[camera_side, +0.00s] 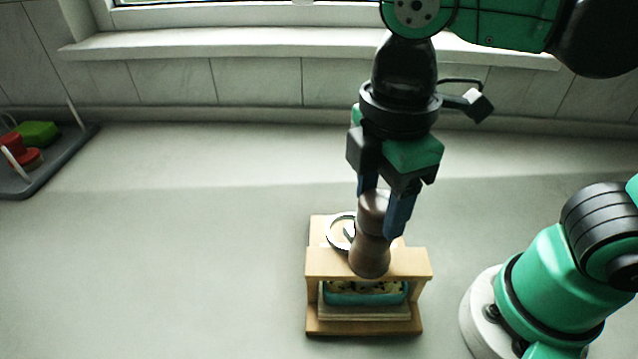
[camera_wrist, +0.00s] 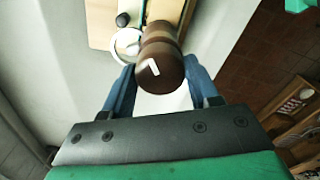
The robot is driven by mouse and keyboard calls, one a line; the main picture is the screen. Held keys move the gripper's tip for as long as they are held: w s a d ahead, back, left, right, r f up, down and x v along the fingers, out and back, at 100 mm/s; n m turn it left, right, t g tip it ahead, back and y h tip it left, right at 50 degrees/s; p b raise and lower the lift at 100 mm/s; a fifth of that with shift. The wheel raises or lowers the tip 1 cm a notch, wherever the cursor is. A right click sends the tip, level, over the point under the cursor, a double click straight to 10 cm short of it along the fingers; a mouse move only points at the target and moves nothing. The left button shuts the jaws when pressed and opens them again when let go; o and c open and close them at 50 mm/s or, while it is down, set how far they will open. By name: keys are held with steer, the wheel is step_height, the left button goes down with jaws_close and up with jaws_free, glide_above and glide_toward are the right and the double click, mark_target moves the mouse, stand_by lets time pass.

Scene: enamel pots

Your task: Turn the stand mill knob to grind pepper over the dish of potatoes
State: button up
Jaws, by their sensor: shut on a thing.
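The brown pepper mill (camera_side: 369,254) stands upright in the top board of a light wooden stand (camera_side: 318,263). Its rounded knob (camera_side: 373,199) is on top; in the wrist view the knob (camera_wrist: 158,62) carries a white mark. A teal dish (camera_side: 364,298) of potatoes sits under the top board, directly below the mill; its contents are partly hidden by the board. My gripper (camera_side: 381,203) points down with its blue fingers on either side of the knob, shut on it. The fingers also show in the wrist view (camera_wrist: 160,76).
A white ring-shaped item (camera_side: 337,232) lies on the stand behind the mill, close to my left finger. A grey tray (camera_side: 55,168) with green and red things is at the far left. A tiled wall and window sill (camera_side: 200,42) bound the back. The counter left of the stand is clear.

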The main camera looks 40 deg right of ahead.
steer(key=m, duration=1)
steer(key=shift+m, duration=0.3)
steer(key=m, duration=0.4)
steer(key=shift+m, duration=0.4)
steer(key=o, duration=1.3)
steer(key=shift+o, duration=0.2)
steer(key=shift+r, duration=3.5)
steer(key=shift+r, duration=0.1)
